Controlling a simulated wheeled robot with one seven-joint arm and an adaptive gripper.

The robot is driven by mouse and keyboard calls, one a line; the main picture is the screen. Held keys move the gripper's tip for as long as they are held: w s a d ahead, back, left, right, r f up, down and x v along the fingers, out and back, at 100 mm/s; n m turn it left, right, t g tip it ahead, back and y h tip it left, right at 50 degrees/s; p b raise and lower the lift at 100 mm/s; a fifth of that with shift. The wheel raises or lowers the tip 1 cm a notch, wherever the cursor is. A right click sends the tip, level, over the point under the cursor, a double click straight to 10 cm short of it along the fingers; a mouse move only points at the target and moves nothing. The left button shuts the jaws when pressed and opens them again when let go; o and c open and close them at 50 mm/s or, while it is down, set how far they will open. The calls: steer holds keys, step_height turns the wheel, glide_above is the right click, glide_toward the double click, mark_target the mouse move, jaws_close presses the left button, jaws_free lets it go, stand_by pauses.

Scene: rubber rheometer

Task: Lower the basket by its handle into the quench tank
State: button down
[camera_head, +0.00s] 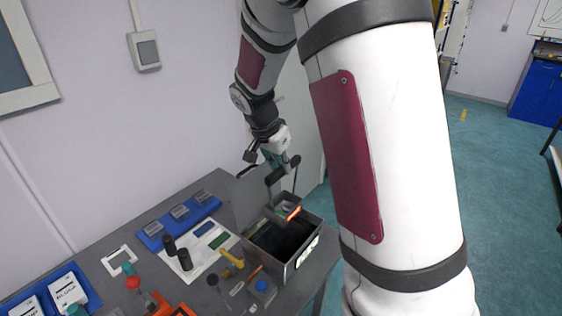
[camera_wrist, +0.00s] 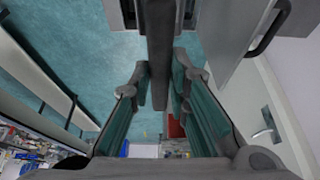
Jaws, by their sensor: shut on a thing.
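My gripper (camera_head: 277,165) is shut on the dark bar handle (camera_head: 290,164) of the basket. In the wrist view my gripper (camera_wrist: 161,78) has its teal-padded fingers on both sides of this dark handle (camera_wrist: 160,45). The basket (camera_head: 287,212) hangs below on a thin rod, with a glowing orange piece showing in it. It is at the back part of the open mouth of the quench tank (camera_head: 305,256), a grey box with a dark inside. I cannot tell how far the basket is above or below the tank's rim.
The tank's grey lid (camera_head: 249,198) stands upright at its left. Left of the tank are a yellow tool (camera_head: 232,262), dark cylinders (camera_head: 184,260), a white sheet and blue trays (camera_head: 180,222) on the grey table (camera_head: 110,255). The wall is close behind.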

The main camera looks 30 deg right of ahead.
mark_target(267, 184)
steer(key=shift+f+b, duration=0.45)
steer(key=shift+f, duration=7.7)
steer(key=c, duration=1.4)
jaws_free()
steer(key=shift+c, duration=0.2)
steer(key=v, duration=1.2)
steer(key=shift+r, duration=0.1)
